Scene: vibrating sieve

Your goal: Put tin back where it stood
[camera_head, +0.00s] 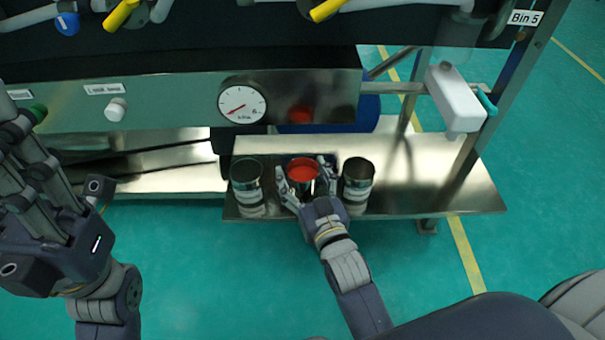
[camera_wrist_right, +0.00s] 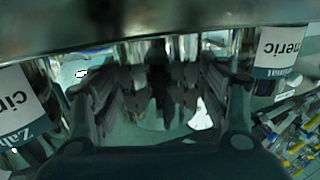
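A metal tin with red contents (camera_head: 302,169) is upright in the middle of a row of three on the steel shelf. My right gripper (camera_head: 307,186) comes from the front, low down, with one finger on each side of this tin. In the right wrist view the fingers (camera_wrist_right: 160,90) flank a shiny metal surface that mirrors them. I cannot tell whether they press on it. The tin's lower part is hidden by the gripper. My left gripper (camera_head: 22,140) is at the far left, away from the tins; its finger gap is unclear.
A dark-topped tin (camera_head: 247,190) stands close on the left and another (camera_head: 357,190) close on the right. The shelf (camera_head: 430,190) is bare to the right. Above and behind are a steel panel with a dial gauge (camera_head: 242,103) and a white box (camera_head: 455,98) on the frame.

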